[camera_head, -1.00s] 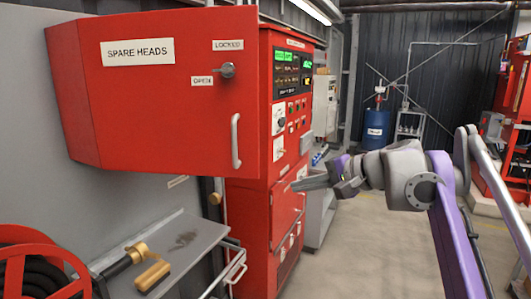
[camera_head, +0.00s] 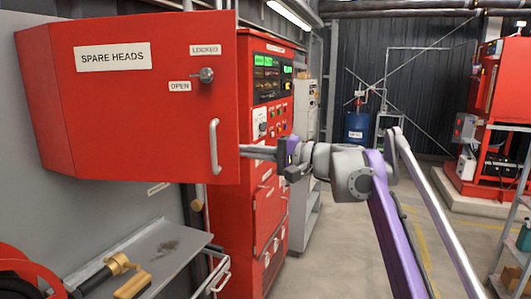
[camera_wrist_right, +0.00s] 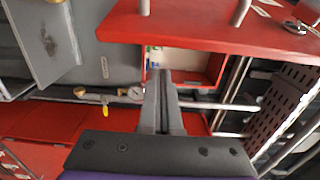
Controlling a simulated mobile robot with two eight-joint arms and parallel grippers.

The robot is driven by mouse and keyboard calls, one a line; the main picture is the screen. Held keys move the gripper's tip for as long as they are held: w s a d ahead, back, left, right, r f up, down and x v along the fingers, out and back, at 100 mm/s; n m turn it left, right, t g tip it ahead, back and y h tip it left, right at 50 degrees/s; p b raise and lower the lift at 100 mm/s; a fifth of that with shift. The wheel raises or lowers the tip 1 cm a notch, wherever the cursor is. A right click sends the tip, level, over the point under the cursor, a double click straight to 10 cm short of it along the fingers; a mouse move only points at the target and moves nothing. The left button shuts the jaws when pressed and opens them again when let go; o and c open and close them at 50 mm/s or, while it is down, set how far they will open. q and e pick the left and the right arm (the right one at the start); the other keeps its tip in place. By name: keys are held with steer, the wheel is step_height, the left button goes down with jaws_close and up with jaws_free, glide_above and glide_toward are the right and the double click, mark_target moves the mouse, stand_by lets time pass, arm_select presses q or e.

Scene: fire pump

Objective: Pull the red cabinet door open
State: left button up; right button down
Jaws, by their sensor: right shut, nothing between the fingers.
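The red cabinet door (camera_head: 150,120), labelled SPARE HEADS, fills the left of the head view. It has a vertical metal handle (camera_head: 214,146) and a latch knob (camera_head: 206,75) between the LOCKED and OPEN labels. In the wrist view the door (camera_wrist_right: 215,27) stands away from the red cabinet box, and part of the inside (camera_wrist_right: 195,63) shows. My right gripper (camera_head: 244,152) is shut and empty at the door's right edge, beyond the handle. In the wrist view its fingertips (camera_wrist_right: 160,73) point at the gap behind the door; contact is unclear. My left gripper is not in view.
A red control panel (camera_head: 265,130) stands just behind the door and my right gripper. A grey shelf (camera_head: 165,250) with a brass fitting (camera_head: 120,265) lies below the door. Open floor (camera_head: 340,240) lies right of the panel.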

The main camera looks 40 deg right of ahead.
steer(key=s+a, duration=0.2)
steer(key=s, duration=0.1)
steer(key=shift+w, duration=0.1)
